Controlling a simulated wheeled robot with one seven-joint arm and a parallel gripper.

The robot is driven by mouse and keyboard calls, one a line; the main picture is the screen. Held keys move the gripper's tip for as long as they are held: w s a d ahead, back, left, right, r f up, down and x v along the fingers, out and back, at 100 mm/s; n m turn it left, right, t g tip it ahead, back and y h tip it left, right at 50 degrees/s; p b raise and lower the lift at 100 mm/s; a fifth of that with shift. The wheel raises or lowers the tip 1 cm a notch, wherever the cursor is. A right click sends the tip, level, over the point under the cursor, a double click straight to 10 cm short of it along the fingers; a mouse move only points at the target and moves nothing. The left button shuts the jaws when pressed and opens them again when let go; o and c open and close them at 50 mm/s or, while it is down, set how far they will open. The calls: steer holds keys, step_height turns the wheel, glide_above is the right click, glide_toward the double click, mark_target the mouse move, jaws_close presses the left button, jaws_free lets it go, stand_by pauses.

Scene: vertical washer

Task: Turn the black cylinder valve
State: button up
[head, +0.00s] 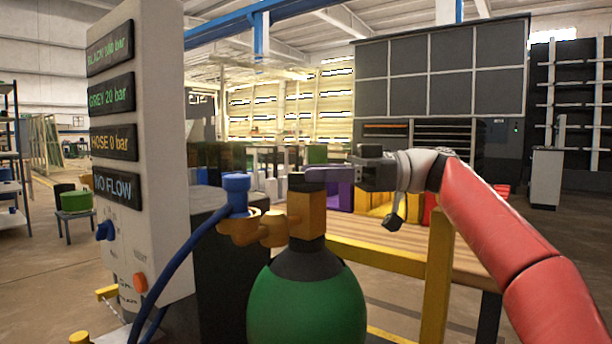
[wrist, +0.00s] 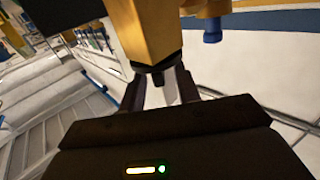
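A green cylinder (head: 306,305) with a black shoulder stands upright in front of me. A brass-coloured valve block (head: 306,216) rises from it, with a black knob (head: 308,175) on top. The block also shows in the wrist view (wrist: 146,30), with the knob (wrist: 157,74) at its end. My gripper (head: 350,170) comes from the right at knob height. In the wrist view its fingers (wrist: 158,86) are spread, with the knob at or between their tips. I cannot tell whether they touch it. No turning of the knob can be seen.
A blue fitting (head: 236,193) and blue hose (head: 178,258) lie left of the valve. The grey panel (head: 160,150) reads BLACK 100 bar, GREY 20 bar, HOSE 0 bar, NO FLOW. A yellow post (head: 437,275) and a wooden bench (head: 400,244) stand behind on the right.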

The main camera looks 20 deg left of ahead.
steer(key=shift+x, duration=1.2)
jaws_close()
